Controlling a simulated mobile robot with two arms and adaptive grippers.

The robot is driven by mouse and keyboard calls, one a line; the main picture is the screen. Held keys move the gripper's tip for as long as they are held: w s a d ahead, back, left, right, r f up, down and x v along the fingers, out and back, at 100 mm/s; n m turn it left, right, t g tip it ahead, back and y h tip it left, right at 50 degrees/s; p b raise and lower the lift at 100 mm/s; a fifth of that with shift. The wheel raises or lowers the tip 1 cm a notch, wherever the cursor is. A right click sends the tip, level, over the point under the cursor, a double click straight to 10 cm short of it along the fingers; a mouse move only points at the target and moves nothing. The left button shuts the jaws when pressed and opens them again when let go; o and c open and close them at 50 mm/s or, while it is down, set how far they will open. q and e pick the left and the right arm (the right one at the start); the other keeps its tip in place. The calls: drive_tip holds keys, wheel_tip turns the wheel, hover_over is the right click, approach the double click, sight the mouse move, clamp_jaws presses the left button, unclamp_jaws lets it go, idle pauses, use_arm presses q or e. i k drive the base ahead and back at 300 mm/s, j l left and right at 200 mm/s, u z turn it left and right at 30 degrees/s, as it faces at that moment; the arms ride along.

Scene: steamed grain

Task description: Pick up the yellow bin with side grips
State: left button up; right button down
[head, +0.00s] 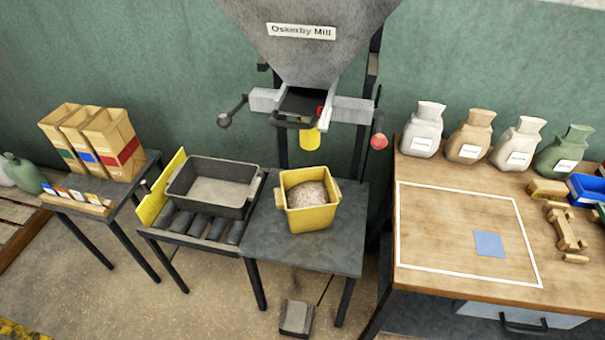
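The yellow bin (309,219) stands upright on a dark metal table (340,248) in the middle of the head view. It has a small grip on its left side and one on its right side. Light, grainy material fills much of its inside. Nothing touches the grips. Neither of my grippers is in view, so I cannot see how they stand to the bin.
A grey tray (208,209) sits on a roller stand left of the bin. The mill hopper (312,62) hangs above and behind. Paper bags stand on a left table. Sacks (474,138) line the wooden bench (420,220) at right. A pedal (297,317) lies on the floor.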

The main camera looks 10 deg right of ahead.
sight(309, 198)
drive_tip(key=z, duration=2.95)
drive_tip(key=u, duration=2.75)
drive_tip(key=j+z, duration=0.1)
drive_tip(key=z, duration=0.65)
drive_tip(key=j+z, duration=0.2)
drive_tip(key=z, duration=0.15)
drive_tip(key=j+z, duration=0.2)
drive_tip(key=j, duration=0.2)
drive_tip(key=j+z, duration=0.25)
drive_tip(key=j, duration=0.15)
drive_tip(key=k+j+z, duration=0.2)
drive_tip(key=j, duration=0.2)
drive_tip(key=j+z, duration=0.25)
drive_tip(key=j, duration=0.15)
drive_tip(key=k, duration=0.05)
